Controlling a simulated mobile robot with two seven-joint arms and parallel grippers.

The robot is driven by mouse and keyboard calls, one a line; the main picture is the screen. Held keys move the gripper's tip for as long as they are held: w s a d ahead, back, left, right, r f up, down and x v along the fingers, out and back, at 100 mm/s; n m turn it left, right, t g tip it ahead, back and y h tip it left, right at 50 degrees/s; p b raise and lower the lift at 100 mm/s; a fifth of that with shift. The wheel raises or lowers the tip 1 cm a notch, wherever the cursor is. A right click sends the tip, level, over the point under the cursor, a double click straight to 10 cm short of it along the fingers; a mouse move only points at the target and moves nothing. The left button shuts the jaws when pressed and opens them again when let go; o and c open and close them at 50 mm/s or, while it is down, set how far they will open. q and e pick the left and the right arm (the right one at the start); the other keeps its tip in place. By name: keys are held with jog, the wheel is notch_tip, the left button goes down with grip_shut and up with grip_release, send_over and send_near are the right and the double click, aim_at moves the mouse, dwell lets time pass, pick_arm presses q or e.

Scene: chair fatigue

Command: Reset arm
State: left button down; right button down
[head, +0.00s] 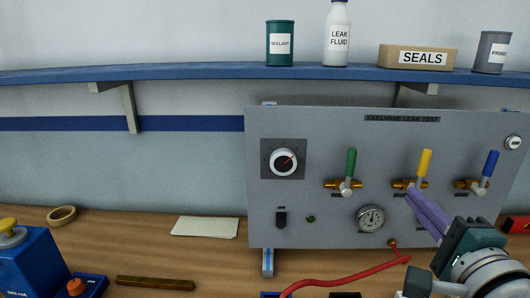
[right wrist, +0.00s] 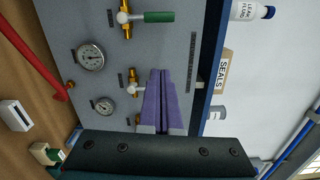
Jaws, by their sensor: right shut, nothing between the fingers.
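My right gripper (head: 413,197) reaches in from the lower right in the head view. Its purple fingers are pressed together with nothing between them. The fingertips show just below the yellow-handled valve (head: 425,163) on the grey leak test panel (head: 320,125). Whether they touch it I cannot tell. In the right wrist view the closed fingers (right wrist: 160,76) cover the handle of the middle valve, and its brass body (right wrist: 132,78) shows beside them. The green-handled valve (right wrist: 157,16) is clear of the fingers. My left gripper is not in view.
The panel also carries a blue-handled valve (head: 489,165), a gauge (head: 370,218) and a dial (head: 284,162). A red hose (head: 345,277) runs along the bench front. A blue shelf (head: 200,72) hangs above. The wooden bench (head: 140,250) has free room left of the panel.

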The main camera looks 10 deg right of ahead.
jog(key=s+a+f+n+g+h, duration=0.15)
jog(key=s+n+g, duration=0.35)
jog(key=n, duration=0.6)
jog(key=s+a+f+n+g, duration=0.1)
jog(key=s+f+n+g, duration=0.15)
jog(key=s+n, duration=0.6)
jog(key=s+a+f+n+g, duration=0.1)
jog(key=s+f+n+g, duration=0.2)
jog(key=n, duration=1.1)
jog(key=s+a+r+m+g+y, duration=0.2)
jog(key=s+a+m+g+y, duration=0.25)
jog(key=s+a+m, duration=0.45)
notch_tip(320, 180, up, 24)
jog(key=w+m+t+p, duration=0.1)
jog(key=p, duration=2.3)
jog(key=shift+w+d+y, duration=0.15)
jog(key=shift+d+y, duration=0.15)
